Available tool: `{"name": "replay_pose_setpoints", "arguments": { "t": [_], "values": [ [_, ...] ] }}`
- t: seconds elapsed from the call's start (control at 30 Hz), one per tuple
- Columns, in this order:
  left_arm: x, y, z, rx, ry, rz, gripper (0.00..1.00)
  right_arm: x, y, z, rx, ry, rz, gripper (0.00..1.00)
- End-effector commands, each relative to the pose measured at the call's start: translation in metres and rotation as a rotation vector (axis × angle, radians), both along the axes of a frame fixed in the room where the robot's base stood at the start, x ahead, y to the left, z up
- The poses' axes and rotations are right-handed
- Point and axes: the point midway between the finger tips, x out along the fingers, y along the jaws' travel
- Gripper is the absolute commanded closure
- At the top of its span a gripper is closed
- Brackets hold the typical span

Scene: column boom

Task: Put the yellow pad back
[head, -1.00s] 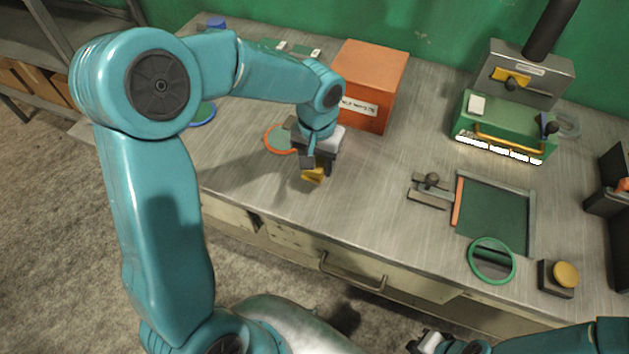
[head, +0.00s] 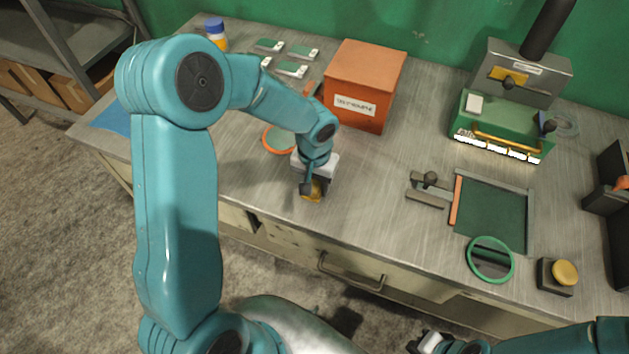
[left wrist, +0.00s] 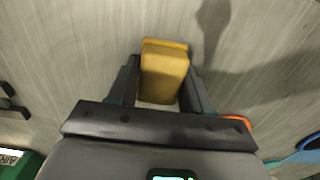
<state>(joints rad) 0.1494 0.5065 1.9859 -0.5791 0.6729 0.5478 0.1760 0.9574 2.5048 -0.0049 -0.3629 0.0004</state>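The yellow pad (head: 313,189) is a small block near the front edge of the bench, left of centre in the head view. My left gripper (head: 311,187) points down over it. In the left wrist view the pad (left wrist: 163,74) sits between the two dark fingers (left wrist: 165,88), which press against its sides. Its lower part is partly hidden, and I cannot tell whether it touches the bench. My right gripper (head: 424,345) is at the bottom edge of the head view, partly cut off, and its opening cannot be made out.
An orange box (head: 360,85) stands behind the left gripper, with an orange-rimmed disc (head: 279,139) at left. A green machine (head: 503,125) stands at the back right. A dark green framed plate (head: 492,213), green ring (head: 490,260) and yellow button (head: 565,273) lie at right. The bench middle is clear.

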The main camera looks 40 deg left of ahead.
Motion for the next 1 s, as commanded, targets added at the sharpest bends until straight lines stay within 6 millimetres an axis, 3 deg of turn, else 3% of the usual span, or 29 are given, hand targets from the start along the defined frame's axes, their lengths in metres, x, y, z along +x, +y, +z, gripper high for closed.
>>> {"name": "replay_pose_setpoints", "arguments": {
  "t": [0.03,0.07,0.47,0.8,1.0],
  "values": [
    [0.0,0.0,0.0,0.0,-0.001,0.0,0.35,0.0,0.0,0.0,0.0,0.0,0.0,1.0],
    [0.0,0.0,0.0,0.0,-0.001,0.0,0.26,0.0,0.0,0.0,0.0,0.0,0.0,1.0],
    [0.001,0.0,0.008,0.0,-0.002,0.0,0.26,0.0,0.0,0.006,0.0,0.0,0.0,1.0],
    [0.001,0.0,0.083,0.002,-0.008,0.0,0.26,0.0,0.0,0.003,0.0,0.0,0.0,1.0],
    [0.0,0.0,0.115,0.001,-0.004,-0.001,0.26,0.0,0.0,0.003,0.0,0.0,0.0,1.0]
  ]
}}
